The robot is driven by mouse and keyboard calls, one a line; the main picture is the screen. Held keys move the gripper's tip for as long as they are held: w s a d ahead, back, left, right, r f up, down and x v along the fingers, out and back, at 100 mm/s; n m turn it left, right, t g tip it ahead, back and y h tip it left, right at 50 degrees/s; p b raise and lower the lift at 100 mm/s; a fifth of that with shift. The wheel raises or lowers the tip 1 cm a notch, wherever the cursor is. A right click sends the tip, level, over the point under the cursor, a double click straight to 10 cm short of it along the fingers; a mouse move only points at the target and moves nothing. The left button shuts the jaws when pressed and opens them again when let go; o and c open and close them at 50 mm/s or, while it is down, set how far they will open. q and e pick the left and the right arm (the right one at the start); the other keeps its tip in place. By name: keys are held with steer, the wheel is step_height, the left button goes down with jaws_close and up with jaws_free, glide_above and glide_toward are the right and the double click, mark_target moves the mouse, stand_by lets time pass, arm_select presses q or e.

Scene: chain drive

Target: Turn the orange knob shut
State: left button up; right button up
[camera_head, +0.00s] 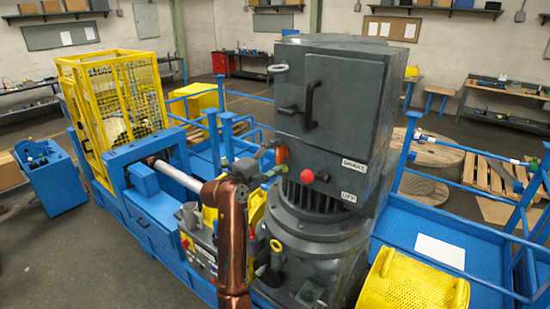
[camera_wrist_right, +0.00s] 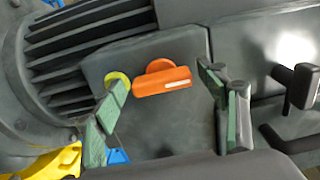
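The orange knob (camera_head: 282,154) sits on the side of the dark grey cabinet, left of the red knob. In the right wrist view the orange knob (camera_wrist_right: 162,80) has a bar lying nearly level, with a white mark at its right end. My right gripper (camera_head: 264,164) is close to the orange knob in the head view. In the right wrist view its green-padded fingers (camera_wrist_right: 166,77) are spread, one on each side of the knob, with a visible gap to the right finger. Whether the left finger touches anything is unclear. My left gripper is not in view.
The grey cabinet (camera_head: 335,90) with a black handle (camera_head: 309,105) stands above the finned motor housing (camera_head: 310,240). A red knob (camera_head: 307,176) is on the cabinet's lower edge. A yellow ring (camera_wrist_right: 118,78) shows behind the left finger. Blue railings (camera_head: 465,230) surround the platform.

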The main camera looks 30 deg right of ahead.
steer(key=v, duration=1.2)
stand_by(0.4)
